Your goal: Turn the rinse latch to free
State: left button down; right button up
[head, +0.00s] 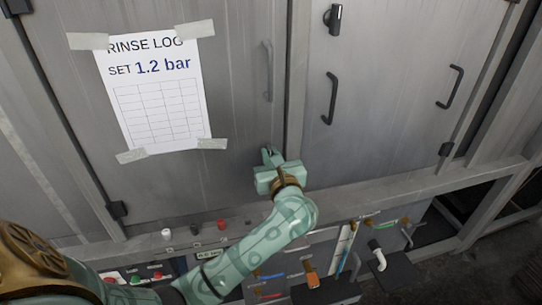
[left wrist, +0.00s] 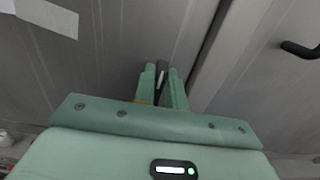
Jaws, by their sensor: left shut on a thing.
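My left gripper (head: 268,152) is at the lower right corner of the left grey cabinet door (head: 225,90), close to the gap between the doors. It also shows in the left wrist view (left wrist: 164,72), where its two fingers are closed on a small dark latch (left wrist: 162,78) with a pale stripe. The fingers hide most of this latch, so its exact angle is hard to tell. In the head view the gripper covers it. A similar black latch (head: 333,18) sits at the top of the right door. My right gripper is not in view.
A taped sheet (head: 158,95) reads "RINSE LOG, SET 1.2 bar". The doors carry bar handles (head: 329,98), (head: 450,87). Below is a ledge with small white, black and red knobs (head: 221,224), and tools such as an orange-handled one (head: 311,274) stand under it.

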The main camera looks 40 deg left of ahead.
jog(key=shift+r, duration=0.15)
pick_arm(q)
jog(key=shift+r+m+p, duration=0.1)
jog(key=shift+m+p, duration=0.7)
jog(key=shift+w+d+f+m+p, duration=0.2)
jog(key=shift+f+m+p, duration=0.1)
jog(key=shift+m+p, duration=2)
jog(key=shift+w+d+f+m+p, duration=0.2)
jog(key=shift+m+p, duration=1.15)
jog(key=shift+m, duration=1.8)
jog(key=shift+w+d+f+m+p, duration=0.15)
jog(key=shift+f+m+p, duration=0.2)
jog(key=shift+m+p, duration=1.95)
pick_arm(e)
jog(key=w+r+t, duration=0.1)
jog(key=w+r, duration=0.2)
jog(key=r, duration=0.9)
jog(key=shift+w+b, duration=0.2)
jog(key=shift+b, duration=0.25)
pick_arm(q)
jog(key=shift+m, duration=0.45)
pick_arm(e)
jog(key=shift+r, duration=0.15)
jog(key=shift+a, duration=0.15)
pick_arm(q)
jog(key=c, duration=1.4)
grip_release()
jog(key=shift+c, duration=0.2)
